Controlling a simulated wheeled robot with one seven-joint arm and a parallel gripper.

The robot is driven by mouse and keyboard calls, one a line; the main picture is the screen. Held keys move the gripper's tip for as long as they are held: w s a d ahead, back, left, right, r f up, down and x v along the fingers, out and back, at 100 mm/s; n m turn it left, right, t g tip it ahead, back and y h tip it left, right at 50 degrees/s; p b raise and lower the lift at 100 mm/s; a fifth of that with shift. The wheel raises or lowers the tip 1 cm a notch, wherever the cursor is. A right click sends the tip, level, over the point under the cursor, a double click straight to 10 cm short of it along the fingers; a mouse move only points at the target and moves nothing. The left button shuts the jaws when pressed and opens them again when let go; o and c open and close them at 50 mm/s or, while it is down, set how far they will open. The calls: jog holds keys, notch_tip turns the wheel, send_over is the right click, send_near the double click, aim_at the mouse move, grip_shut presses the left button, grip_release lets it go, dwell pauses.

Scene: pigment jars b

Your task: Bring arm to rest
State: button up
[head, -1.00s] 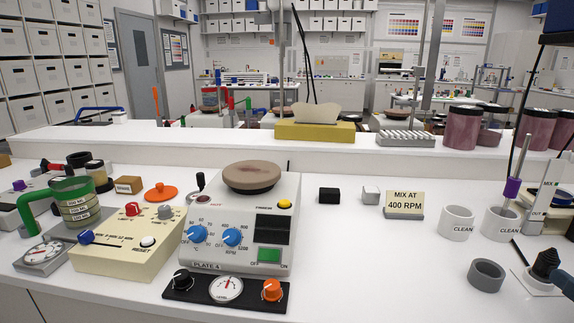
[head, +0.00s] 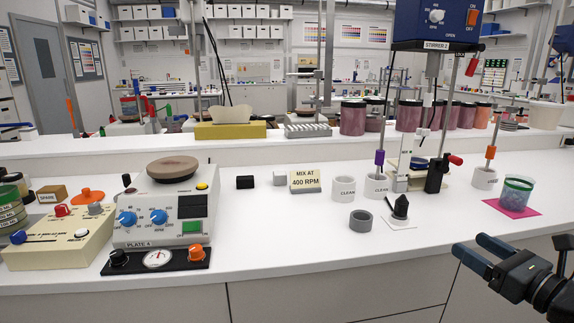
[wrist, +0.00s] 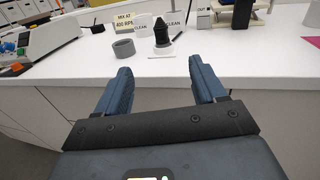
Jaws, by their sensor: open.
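My gripper (head: 472,253) is at the lower right of the head view, in front of the bench's front edge. It is open and nothing is between its fingers. In the wrist view my gripper (wrist: 160,92) shows both blue-grey fingers spread apart, with the white cabinet front behind them. The white bench top (head: 290,235) lies beyond the fingers, and they touch nothing that I can see.
A glass jar with a green rim (head: 515,192) stands on a pink mat at the right. A black cone-shaped piece (head: 400,207) and a grey ring (head: 360,220) are near the bench's front. Plate 4 (head: 165,215) stands at the left.

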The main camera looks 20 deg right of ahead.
jog(key=s+a+f+n+g+h, duration=0.1)
jog(key=s+a+f+n+g, duration=0.1)
jog(key=s+a+f+n, duration=0.45)
jog(key=s+a+f+n+g+h, duration=0.15)
jog(key=s+a+f+n, duration=0.25)
jog(key=a+f+n, duration=0.65)
jog(key=s+a+r+n+y, duration=0.2)
jog(key=s+a+r+n, duration=0.3)
jog(key=s+a+n, duration=0.3)
jog(key=s+a+r+n+y, duration=0.1)
jog(key=s+a+r+n, duration=0.4)
jog(key=s+a+n, duration=0.3)
jog(key=s+n, duration=0.1)
jog(key=n, duration=0.2)
jog(key=shift+r+y, duration=0.35)
jog(key=shift+r, duration=0.05)
jog(key=shift+t, duration=0.25)
